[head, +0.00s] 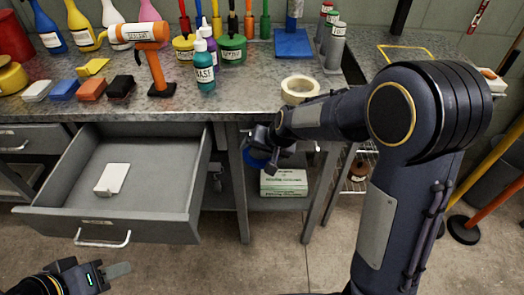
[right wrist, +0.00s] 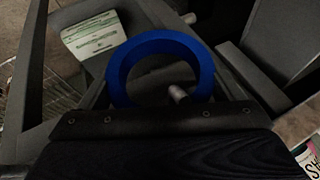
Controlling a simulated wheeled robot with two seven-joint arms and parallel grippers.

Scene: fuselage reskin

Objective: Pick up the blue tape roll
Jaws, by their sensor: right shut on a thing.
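The blue tape roll (right wrist: 160,43) shows as a ring at the right gripper in the right wrist view. In the head view only a small blue part of the roll (head: 256,161) shows beside the gripper. My right gripper (head: 268,150) is shut on the roll, in front of the bench edge and right of the open drawer. My left gripper (head: 112,273) is at the lower left of the head view, apart from the roll; its opening is not clear.
The open drawer (head: 160,165) juts out at left with a white piece (head: 112,179) inside. A cream tape roll (head: 299,89) and several bottles stand on the metal bench (head: 245,95). A white-green box (head: 284,182) sits under the bench.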

